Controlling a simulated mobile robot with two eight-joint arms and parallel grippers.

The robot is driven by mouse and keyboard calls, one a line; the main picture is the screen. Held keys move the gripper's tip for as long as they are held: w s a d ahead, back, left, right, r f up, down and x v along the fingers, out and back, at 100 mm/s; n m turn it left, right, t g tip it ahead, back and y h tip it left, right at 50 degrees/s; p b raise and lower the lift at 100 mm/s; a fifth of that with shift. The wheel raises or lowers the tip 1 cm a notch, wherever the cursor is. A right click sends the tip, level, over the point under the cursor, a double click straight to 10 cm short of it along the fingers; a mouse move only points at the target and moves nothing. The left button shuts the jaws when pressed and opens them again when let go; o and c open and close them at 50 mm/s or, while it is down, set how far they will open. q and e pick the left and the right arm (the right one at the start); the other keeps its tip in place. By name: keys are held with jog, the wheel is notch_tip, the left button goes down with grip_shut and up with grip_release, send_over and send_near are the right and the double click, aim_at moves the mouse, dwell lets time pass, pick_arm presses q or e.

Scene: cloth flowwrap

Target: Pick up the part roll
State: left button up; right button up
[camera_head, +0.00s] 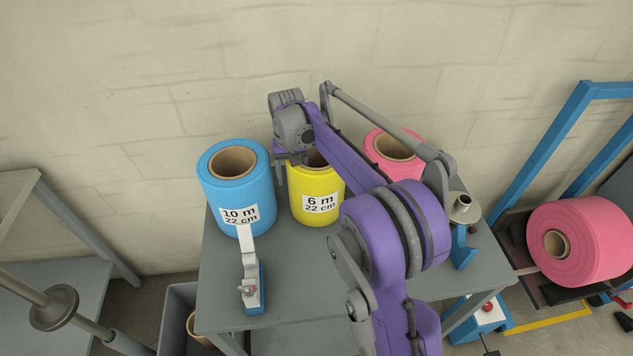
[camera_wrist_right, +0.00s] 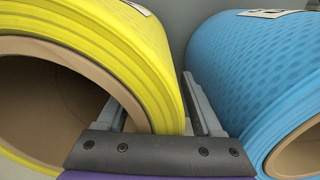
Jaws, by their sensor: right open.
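A yellow roll (camera_head: 318,200) labelled "6 m 22 cm" stands upright on the grey table, between a blue roll (camera_head: 236,190) labelled "10 m 22 cm" and a pink roll (camera_head: 395,155). My right gripper (camera_head: 291,168) is at the yellow roll's top left rim and is open. In the right wrist view the yellow roll's wall (camera_wrist_right: 130,60) lies between the two fingers (camera_wrist_right: 158,108). One finger is at the core opening, the other is in the gap beside the blue roll (camera_wrist_right: 250,75). My left gripper is not in view.
The grey table (camera_head: 300,290) holds a white and blue tool (camera_head: 250,275) at its front left and a blue stand with a metal top (camera_head: 462,225) at right. Another pink roll (camera_head: 585,240) lies on a blue frame at right. A wall stands close behind.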

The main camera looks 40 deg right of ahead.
grip_shut()
dwell(0.3)
dwell(1.1)
